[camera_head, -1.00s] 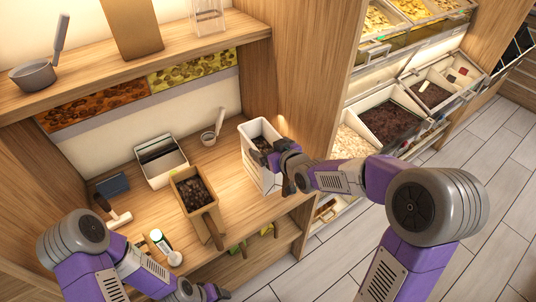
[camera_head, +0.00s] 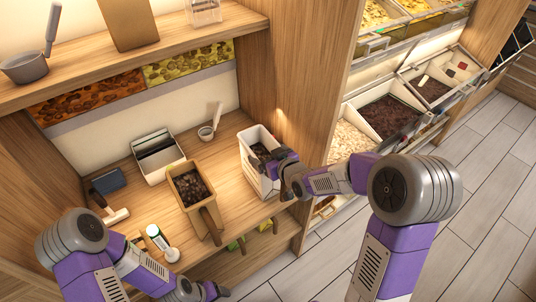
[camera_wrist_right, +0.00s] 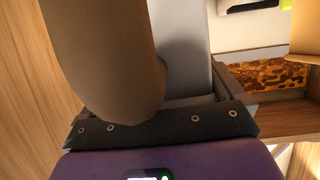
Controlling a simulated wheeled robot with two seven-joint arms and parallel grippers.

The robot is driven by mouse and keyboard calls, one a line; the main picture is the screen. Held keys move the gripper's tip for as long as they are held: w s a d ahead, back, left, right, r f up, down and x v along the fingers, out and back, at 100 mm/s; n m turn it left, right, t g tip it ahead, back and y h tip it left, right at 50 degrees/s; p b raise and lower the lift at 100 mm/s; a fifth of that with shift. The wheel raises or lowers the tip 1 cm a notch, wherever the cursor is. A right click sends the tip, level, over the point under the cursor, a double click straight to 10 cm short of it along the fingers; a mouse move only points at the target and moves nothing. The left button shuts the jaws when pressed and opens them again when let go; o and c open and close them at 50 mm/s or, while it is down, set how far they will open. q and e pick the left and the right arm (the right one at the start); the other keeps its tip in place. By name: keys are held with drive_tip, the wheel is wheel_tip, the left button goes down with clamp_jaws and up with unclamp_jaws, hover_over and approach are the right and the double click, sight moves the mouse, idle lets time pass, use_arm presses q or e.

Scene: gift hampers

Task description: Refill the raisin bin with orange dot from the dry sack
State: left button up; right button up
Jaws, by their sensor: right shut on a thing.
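A tall white bin (camera_head: 246,160) with dark contents like raisins stands upright at the right of the wooden counter. My right gripper (camera_head: 271,168) is shut on its near right side, and the light panel (camera_wrist_right: 183,45) in the right wrist view looks like its wall. I cannot make out an orange dot on it. An open brown sack or box (camera_head: 206,212) with dark raisin-like pieces stands left of it, apart from the bin. My left gripper (camera_head: 208,291) is low at the bottom edge, away from both; its jaws are unclear.
A white tray (camera_head: 160,160) and a small cup with a handle (camera_head: 207,132) stand behind the sack. A brush-like tool (camera_head: 115,213) and a white-green bottle (camera_head: 160,240) are at left. Sloped bins (camera_head: 391,115) line the right. A wooden upright stands behind my right arm.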

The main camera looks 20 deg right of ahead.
drive_tip(key=o, duration=1.7)
